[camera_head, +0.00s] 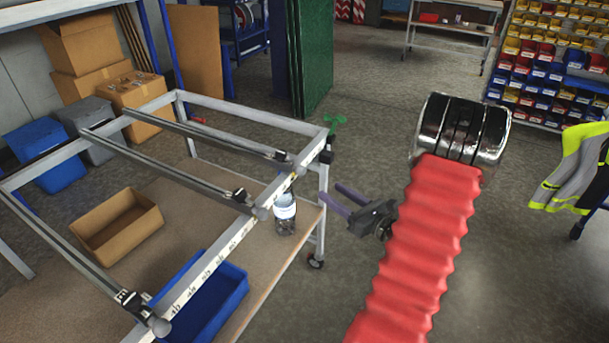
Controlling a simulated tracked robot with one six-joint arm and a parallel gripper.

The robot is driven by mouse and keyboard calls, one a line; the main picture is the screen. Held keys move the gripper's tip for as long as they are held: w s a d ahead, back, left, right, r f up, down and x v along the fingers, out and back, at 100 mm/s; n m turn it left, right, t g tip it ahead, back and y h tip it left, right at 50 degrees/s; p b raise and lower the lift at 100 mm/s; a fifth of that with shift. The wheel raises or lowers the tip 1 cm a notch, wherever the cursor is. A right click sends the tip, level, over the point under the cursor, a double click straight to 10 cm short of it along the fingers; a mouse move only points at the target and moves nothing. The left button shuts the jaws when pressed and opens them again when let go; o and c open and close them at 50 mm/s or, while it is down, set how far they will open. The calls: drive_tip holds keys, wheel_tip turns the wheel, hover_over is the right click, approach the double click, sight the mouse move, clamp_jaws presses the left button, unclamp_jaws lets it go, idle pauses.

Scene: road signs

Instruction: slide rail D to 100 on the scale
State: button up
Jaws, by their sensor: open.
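Three grey rails lie across a light metal frame (130,150): a far rail (210,137), a middle rail (165,173) and a near rail (65,250). The near rail's end bears a small black-and-white tag, too small to read, so I cannot tell which rail is D. The scale (212,268) is a white strip with dark marks along the frame's right-hand beam; its numbers are not legible. My gripper (331,195) has two purple fingers spread apart and empty. It is right of the frame, pointing left towards it, apart from the rails.
Under the frame, a brown shelf holds a cardboard tray (117,226), a blue bin (205,303) and a jar (285,215). A green knob (335,122) sits at the frame's far right corner. A hi-vis jacket (575,170) is at right. The floor behind my arm is clear.

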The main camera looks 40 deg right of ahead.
sight(304, 173)
drive_tip(key=w, duration=1.2)
drive_tip(key=shift+w+a, duration=0.15)
drive_tip(key=shift+w, duration=0.2)
drive_tip(key=shift+c, duration=0.3)
clamp_jaws()
